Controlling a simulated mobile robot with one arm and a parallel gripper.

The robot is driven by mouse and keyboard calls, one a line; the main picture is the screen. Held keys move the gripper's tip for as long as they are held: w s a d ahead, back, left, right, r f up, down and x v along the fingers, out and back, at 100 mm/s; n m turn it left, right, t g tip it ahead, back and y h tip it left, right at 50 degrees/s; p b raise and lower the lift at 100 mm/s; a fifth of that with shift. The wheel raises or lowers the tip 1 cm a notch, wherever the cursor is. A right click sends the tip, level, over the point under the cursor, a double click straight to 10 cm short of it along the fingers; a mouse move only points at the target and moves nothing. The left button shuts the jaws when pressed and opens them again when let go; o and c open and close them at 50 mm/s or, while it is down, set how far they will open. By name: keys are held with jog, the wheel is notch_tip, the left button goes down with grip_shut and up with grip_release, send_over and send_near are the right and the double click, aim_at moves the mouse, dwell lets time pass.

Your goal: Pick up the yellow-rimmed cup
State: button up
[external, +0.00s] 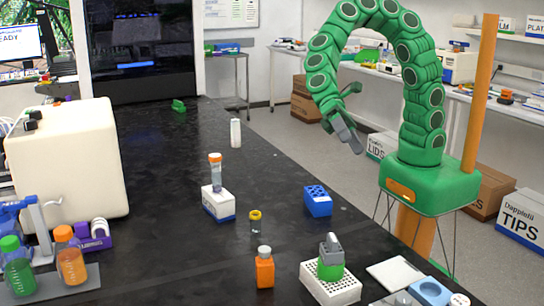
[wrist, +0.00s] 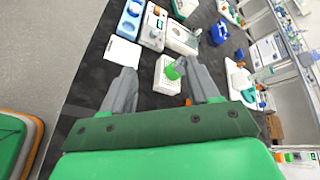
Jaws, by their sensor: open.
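The yellow-rimmed cup (external: 255,222) is a small clear vessel with a yellow top. It stands upright on the black bench in the external view, between the blue rack and the white box. I cannot make it out in the wrist view. My gripper (external: 350,141) hangs in the air above the bench's right edge, up and to the right of the cup in the picture, well apart from it. In the wrist view my gripper (wrist: 163,77) has its two grey fingers spread, with nothing held between them.
A white bottle (external: 235,133) stands farther back. The bench's middle is fairly clear.

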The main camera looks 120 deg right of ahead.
jog(key=w+d+f+m+t, duration=0.45)
jog(key=w+f+m, duration=0.25)
jog(key=w, duration=0.4)
jog(key=m+t+h, duration=0.3)
jog(key=m, duration=0.6)
send_near(254, 220)
jog(key=shift+w+a+f+g, duration=0.15)
jog(key=shift+w+a+f, duration=0.2)
jog(key=shift+w, duration=0.2)
jog(key=shift+w+a+f+g, duration=0.1)
jog(key=shift+w+a+f, duration=0.2)
jog(key=shift+w, duration=0.3)
jog(key=shift+x, duration=3.85)
jog(key=shift+s+a, duration=0.15)
jog(key=shift+a, duration=0.05)
jog(key=shift+c, duration=0.3)
jog(key=shift+r, duration=0.1)
jog(key=c, duration=1)
jog(key=shift+o, duration=0.2)
